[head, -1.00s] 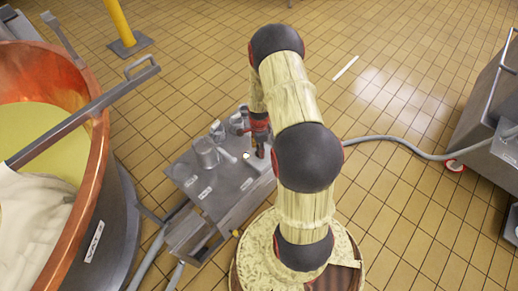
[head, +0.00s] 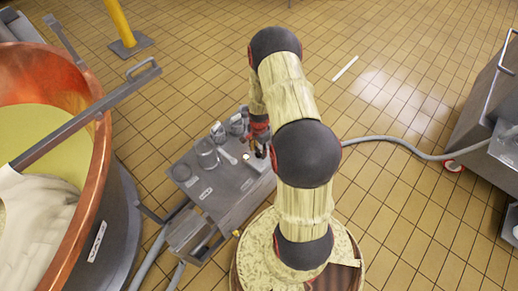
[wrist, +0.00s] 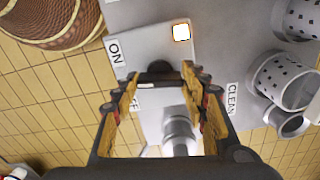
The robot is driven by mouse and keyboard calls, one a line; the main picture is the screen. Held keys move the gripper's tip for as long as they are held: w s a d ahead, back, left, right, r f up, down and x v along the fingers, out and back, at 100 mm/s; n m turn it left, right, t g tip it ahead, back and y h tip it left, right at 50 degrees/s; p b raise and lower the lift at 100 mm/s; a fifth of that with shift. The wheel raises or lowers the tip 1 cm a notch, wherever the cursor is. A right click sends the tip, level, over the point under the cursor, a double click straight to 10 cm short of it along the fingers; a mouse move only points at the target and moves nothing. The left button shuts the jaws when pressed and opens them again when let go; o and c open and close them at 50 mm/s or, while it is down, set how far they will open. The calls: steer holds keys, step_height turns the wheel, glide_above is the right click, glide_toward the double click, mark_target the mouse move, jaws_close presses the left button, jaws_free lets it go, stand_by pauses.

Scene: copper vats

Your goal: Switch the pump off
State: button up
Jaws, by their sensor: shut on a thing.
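The pump unit (head: 215,195) is a grey metal box cart beside the copper vat. Its top panel shows in the wrist view (wrist: 150,38), with an ON label (wrist: 115,52), a lit white square lamp (wrist: 181,32) and an OFF label (wrist: 137,103) partly hidden by a finger. A dark rounded switch knob (wrist: 160,69) stands between the ON and OFF labels. My gripper (wrist: 160,78) is over the panel with its fingers on both sides of this knob, shut on it. In the head view my gripper (head: 260,143) is partly hidden by my arm.
Metal cups (head: 207,152) stand on the pump unit near my gripper; a perforated one (wrist: 285,80) shows at right in the wrist view. The copper vat (head: 92,185) is at left. A hose (head: 400,141) runs right to a grey cart (head: 485,115).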

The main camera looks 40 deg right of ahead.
mark_target(259, 151)
steer(key=n+p, duration=0.1)
steer(key=n, duration=0.2)
steer(key=shift+n, duration=0.3)
steer(key=shift+n+p, duration=0.5)
steer(key=shift+n, duration=1.4)
steer(key=o, duration=1.2)
steer(key=shift+c, duration=0.2)
steer(key=shift+r, duration=0.1)
step_height(259, 151, up, 12)
